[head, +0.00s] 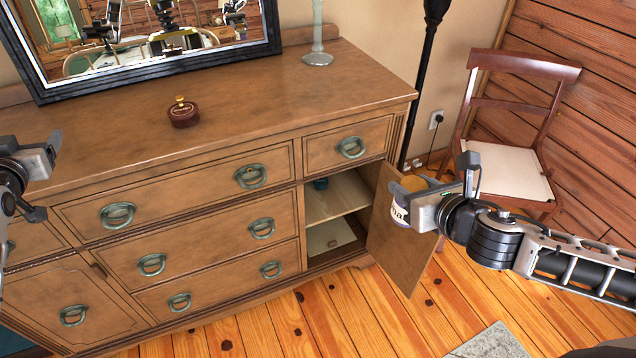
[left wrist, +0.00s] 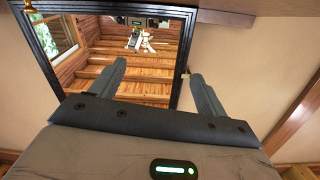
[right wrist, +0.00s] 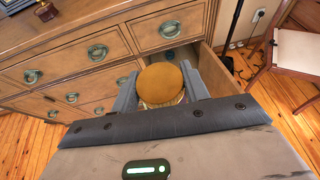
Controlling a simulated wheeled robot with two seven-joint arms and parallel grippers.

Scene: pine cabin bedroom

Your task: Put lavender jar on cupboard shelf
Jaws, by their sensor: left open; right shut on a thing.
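The lavender jar (head: 400,207) has a white label with dark lettering and a golden-brown lid; the lid also shows in the right wrist view (right wrist: 160,84). My right gripper (head: 424,202) is shut on the jar and holds it in front of the open cupboard door (head: 392,243). The cupboard shelf (head: 338,196) is inside the open compartment at the dresser's right end. A small blue thing (head: 321,183) stands at the shelf's back left. My left gripper (head: 42,172) is open and empty at the left edge; its fingers show in the left wrist view (left wrist: 160,85).
The dresser top (head: 250,100) holds a small dark red round box (head: 183,112), a black-framed mirror and a glass candlestick (head: 318,45). A chair (head: 510,170) stands at the right. The open door juts out over the wooden floor, right of the compartment opening.

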